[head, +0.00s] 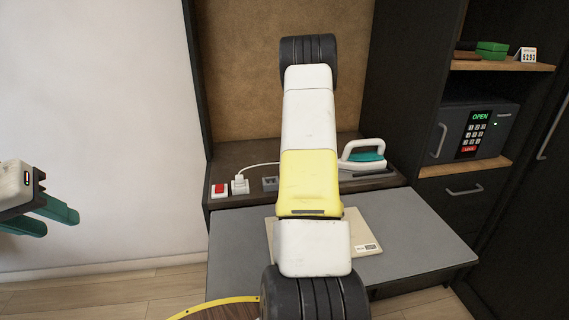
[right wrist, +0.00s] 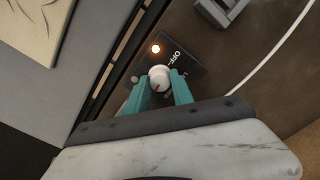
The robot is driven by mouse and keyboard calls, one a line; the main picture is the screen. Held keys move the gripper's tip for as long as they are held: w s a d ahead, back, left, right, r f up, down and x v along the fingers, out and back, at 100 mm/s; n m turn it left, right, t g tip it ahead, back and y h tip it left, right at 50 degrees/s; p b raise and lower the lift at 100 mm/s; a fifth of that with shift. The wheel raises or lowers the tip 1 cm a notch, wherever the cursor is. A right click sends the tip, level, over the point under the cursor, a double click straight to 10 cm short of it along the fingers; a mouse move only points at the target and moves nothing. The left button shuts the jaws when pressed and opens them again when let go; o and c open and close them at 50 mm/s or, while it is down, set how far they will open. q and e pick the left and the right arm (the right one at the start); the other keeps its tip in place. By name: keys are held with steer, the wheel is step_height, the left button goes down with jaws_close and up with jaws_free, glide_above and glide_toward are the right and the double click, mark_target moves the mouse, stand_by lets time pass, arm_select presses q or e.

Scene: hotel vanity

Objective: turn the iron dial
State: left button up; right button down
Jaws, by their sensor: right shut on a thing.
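The dial (right wrist: 160,77) is a small white round knob with a mark on its face, on a dark panel (right wrist: 178,66) lettered OFF. In the head view my own right arm hides the dial and this gripper. The iron (head: 362,155), white and teal, rests at the back right of the dark shelf. My left gripper (head: 45,215) is open and empty at the far left, away from the shelf.
A red switch (head: 220,190), a white plug (head: 240,186) with a cord and a grey block (head: 270,184) sit on the shelf's left. A beige folded piece (head: 367,240) lies on the grey board (head: 420,235). A safe (head: 475,130) reading OPEN stands right.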

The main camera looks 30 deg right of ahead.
steer(key=shift+m, duration=0.6)
steer(key=c, duration=1.1)
jaws_free()
steer(key=shift+r, duration=3.95)
